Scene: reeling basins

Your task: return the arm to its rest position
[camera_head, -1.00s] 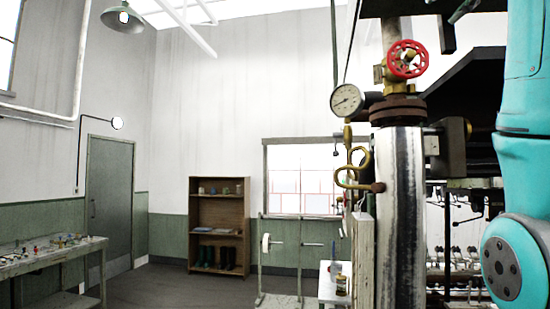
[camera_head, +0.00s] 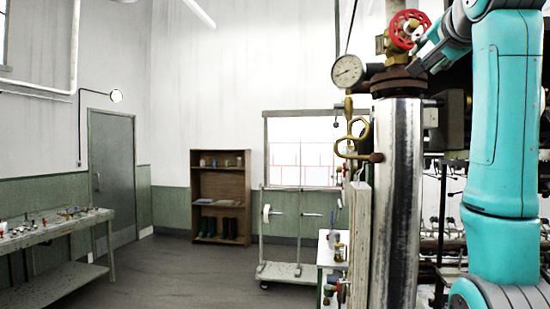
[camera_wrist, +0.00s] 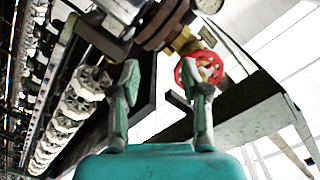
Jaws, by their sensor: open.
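My arm (camera_head: 497,130) rises on the right of the head view and bends over at the top. My gripper (camera_head: 412,58) points left and down there, close to the right side of a red valve wheel (camera_head: 407,30) on a vertical metal pipe (camera_head: 397,200). In the wrist view my gripper (camera_wrist: 166,82) has two separate fingers with nothing held between them. The red wheel (camera_wrist: 212,66) shows beyond the right fingertip. I cannot tell whether the finger touches the wheel.
A pressure gauge (camera_head: 347,71) and curled brass tube (camera_head: 352,140) stick out left of the pipe. Dark machinery stands behind my arm. A workbench (camera_head: 60,232), shelf (camera_head: 221,165) and wheeled rack (camera_head: 287,270) stand farther off. Open floor (camera_head: 180,275) lies left of the pipe.

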